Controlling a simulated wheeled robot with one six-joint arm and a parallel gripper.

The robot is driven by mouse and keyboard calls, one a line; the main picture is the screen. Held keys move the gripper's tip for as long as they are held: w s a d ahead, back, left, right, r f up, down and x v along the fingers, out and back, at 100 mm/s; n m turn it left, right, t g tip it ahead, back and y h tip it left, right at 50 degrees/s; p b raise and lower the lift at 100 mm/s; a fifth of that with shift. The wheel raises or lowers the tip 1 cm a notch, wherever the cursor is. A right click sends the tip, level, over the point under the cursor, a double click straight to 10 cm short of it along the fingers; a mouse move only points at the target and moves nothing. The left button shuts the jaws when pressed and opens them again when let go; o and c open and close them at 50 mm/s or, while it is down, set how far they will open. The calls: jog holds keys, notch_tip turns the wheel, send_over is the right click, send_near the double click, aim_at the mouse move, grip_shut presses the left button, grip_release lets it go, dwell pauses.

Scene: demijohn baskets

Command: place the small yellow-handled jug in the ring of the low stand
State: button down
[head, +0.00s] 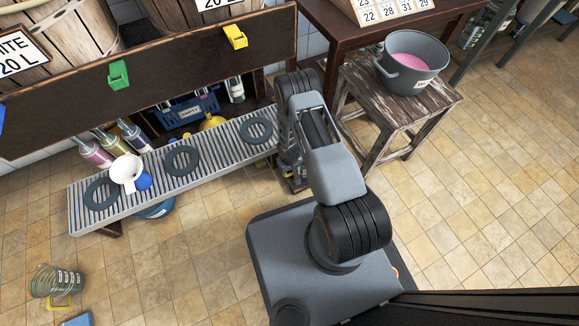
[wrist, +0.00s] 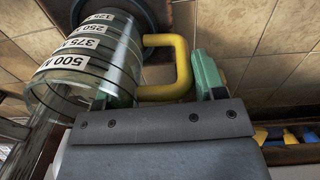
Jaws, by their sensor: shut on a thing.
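The small jug (wrist: 100,60) is clear glass with white volume labels and a yellow handle (wrist: 184,65). It is in the wrist view. My gripper (wrist: 160,88) is shut on the handle; one green fingertip shows right of it, another green part shows through the glass. A dark round ring (wrist: 152,14) shows just beyond the jug's base; I cannot tell whether they touch. In the head view my arm hides the gripper and held jug. A low brown wooden piece (head: 292,187) shows beneath the arm, mostly hidden.
A slatted grey rack (head: 216,140) carries dark rings, a white funnel (head: 126,170) and a blue item. Another glass jug (head: 57,281) with a yellow handle is on the floor at left. A worn stool (head: 397,120) bears a grey pot (head: 413,65).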

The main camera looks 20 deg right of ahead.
jog(key=shift+d, duration=0.2)
jog(key=shift+f, duration=0.15)
jog(key=shift+c, duration=1)
grip_release()
